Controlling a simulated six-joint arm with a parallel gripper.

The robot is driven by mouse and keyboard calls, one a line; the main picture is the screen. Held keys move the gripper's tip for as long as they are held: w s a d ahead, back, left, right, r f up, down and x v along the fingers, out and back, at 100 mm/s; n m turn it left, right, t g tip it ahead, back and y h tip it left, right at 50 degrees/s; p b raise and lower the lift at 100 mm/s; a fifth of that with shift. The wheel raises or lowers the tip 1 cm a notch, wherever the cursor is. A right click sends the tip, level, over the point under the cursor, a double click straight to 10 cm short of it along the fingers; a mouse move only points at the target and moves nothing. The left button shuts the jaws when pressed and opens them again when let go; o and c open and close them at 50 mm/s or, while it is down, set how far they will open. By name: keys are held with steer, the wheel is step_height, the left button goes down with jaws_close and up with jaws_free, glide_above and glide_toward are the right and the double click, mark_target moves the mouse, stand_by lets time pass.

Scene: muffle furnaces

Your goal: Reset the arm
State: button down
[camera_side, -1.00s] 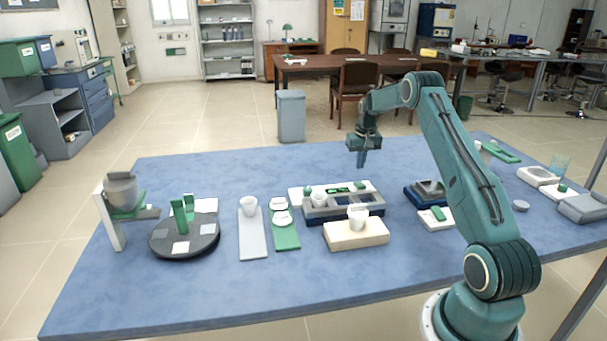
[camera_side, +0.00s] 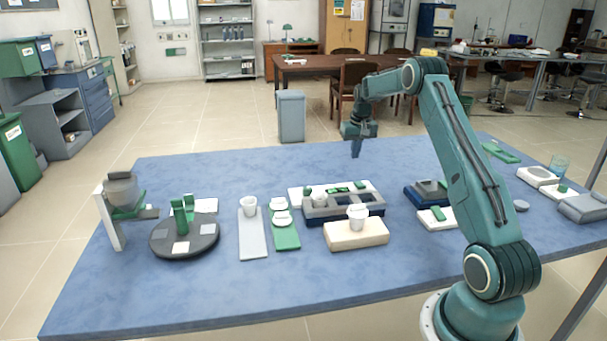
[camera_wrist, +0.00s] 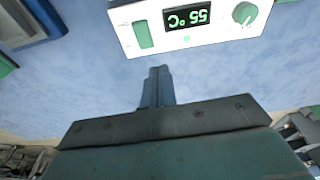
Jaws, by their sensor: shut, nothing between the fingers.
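My gripper (camera_side: 356,150) is shut and empty. In the side view it hangs pointing down in the air above the back part of the blue table (camera_side: 120,290), behind the grey rack (camera_side: 346,205). In the wrist view its closed fingers (camera_wrist: 157,88) point at bare blue table. A white device with a green dial and a display reading 55 °C (camera_wrist: 190,22) lies ahead of the fingertips, apart from them.
Another white cup (camera_side: 249,206) stands on a grey plate (camera_side: 252,238). A dark round turntable (camera_side: 184,240) is at the left. Open table lies at the front left.

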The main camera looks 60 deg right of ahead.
steer(key=s+a+r+n+t, duration=0.1)
steer(key=s+a+r+n, duration=0.1)
steer(key=a+r, duration=0.95)
steer(key=s+a+r+n+t, duration=0.1)
steer(key=s+a+r+n, duration=0.1)
steer(key=a+r, duration=0.95)
steer(key=s+a+f+n+t, duration=0.1)
steer(key=s+a+f+n, duration=0.1)
steer(key=s+a, duration=1.1)
steer(key=s+a+f+n+t+y, duration=0.1)
steer(key=s+a+f+n, duration=0.1)
steer(key=s+a, duration=0.6)
steer(key=shift+s+f+n, duration=0.3)
steer(key=shift+s+f, duration=0.45)
steer(key=shift+a, duration=0.1)
